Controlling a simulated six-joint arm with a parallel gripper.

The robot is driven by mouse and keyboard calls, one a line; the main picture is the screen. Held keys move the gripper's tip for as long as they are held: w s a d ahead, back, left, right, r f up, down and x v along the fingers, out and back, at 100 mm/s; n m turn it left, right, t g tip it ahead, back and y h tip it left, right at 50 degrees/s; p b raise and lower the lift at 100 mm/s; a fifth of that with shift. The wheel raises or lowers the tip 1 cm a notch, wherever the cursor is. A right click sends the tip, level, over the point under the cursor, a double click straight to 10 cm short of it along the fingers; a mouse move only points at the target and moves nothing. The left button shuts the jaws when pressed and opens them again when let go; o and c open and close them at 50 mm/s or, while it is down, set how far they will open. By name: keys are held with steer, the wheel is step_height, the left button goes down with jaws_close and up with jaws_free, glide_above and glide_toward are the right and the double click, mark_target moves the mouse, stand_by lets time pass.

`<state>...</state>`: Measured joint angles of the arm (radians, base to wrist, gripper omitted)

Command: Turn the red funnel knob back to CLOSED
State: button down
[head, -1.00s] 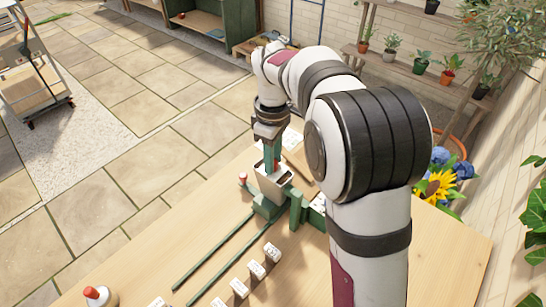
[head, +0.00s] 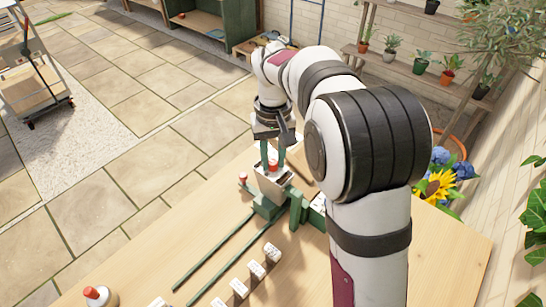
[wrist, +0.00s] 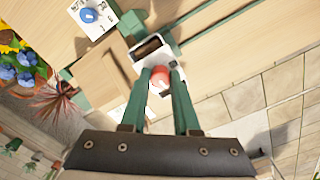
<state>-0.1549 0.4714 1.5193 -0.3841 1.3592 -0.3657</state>
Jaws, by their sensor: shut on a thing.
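The red funnel knob (head: 273,165) is on the pale, box-shaped funnel (head: 270,186) in the green stand. In the wrist view the knob (wrist: 160,76) lies between the two green fingertips of my gripper (wrist: 162,78). My gripper (head: 273,158) points down at the funnel and is shut on the knob. The funnel's dark opening (wrist: 148,46) shows just beyond the fingertips in the wrist view. The fingers cover the knob's sides, and I cannot read any CLOSED mark or the knob's exact angle.
Green rails (head: 225,250) run along the table from the stand. Several white blocks (head: 256,270) stand beside them. A red-topped bottle (head: 98,297) is at the front left. A blue knob (wrist: 88,15) sits on a white labelled panel. Flowers (head: 440,185) stand beyond the table's right side.

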mark_target(273, 162)
steer(key=shift+m, duration=0.7)
steer(key=c, duration=0.6)
jaws_free()
steer(key=shift+c, duration=0.2)
step_height(273, 162, up, 16)
steer(key=shift+s+f, duration=0.1)
